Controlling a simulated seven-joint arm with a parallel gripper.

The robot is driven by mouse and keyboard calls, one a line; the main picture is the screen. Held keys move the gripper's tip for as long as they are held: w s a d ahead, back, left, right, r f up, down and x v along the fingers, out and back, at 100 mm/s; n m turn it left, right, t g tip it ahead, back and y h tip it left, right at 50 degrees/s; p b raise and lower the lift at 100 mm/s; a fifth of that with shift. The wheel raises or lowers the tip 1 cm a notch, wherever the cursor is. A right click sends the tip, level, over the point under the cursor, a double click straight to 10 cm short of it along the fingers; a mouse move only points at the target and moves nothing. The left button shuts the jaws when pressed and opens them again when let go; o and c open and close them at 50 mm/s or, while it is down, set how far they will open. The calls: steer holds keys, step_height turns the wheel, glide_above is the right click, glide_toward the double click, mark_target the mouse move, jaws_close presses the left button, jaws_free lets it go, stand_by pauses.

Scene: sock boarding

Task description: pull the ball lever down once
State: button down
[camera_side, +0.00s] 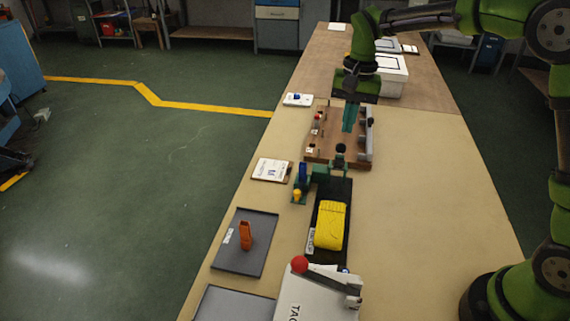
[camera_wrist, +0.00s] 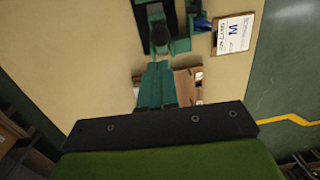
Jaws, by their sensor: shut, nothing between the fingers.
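A lever with a red ball (camera_side: 299,264) reaches up and left from a white box marked "TAG" (camera_side: 305,297) at the near end of the table. A black ball knob (camera_side: 340,148) stands on a green fixture farther back; the knob also shows in the wrist view (camera_wrist: 159,36). I cannot tell from the pictures alone which ball the task means. My gripper (camera_side: 348,130) points down over the wooden board, close to the black knob and far from the red ball. Its teal fingers (camera_wrist: 158,66) are together and empty in the wrist view.
A yellow form (camera_side: 331,225) lies on a black base beside a blue piece. A wooden board (camera_side: 325,147) with small fittings lies below my gripper. An orange piece (camera_side: 246,236) stands on a grey tray (camera_side: 258,262). The table's right side is clear.

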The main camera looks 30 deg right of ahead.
mark_target(339, 160)
steer(key=shift+s+a+f, duration=0.3)
steer(key=shift+a+f, duration=0.2)
steer(key=shift+a, duration=0.05)
steer(key=shift+s+a+f+t, duration=0.1)
steer(key=shift+s+a+t, duration=0.2)
steer(key=shift+s+a, duration=0.05)
steer(key=shift+s+a+f+h, duration=0.1)
steer(key=shift+s+h, duration=0.05)
steer(key=shift+h, duration=0.25)
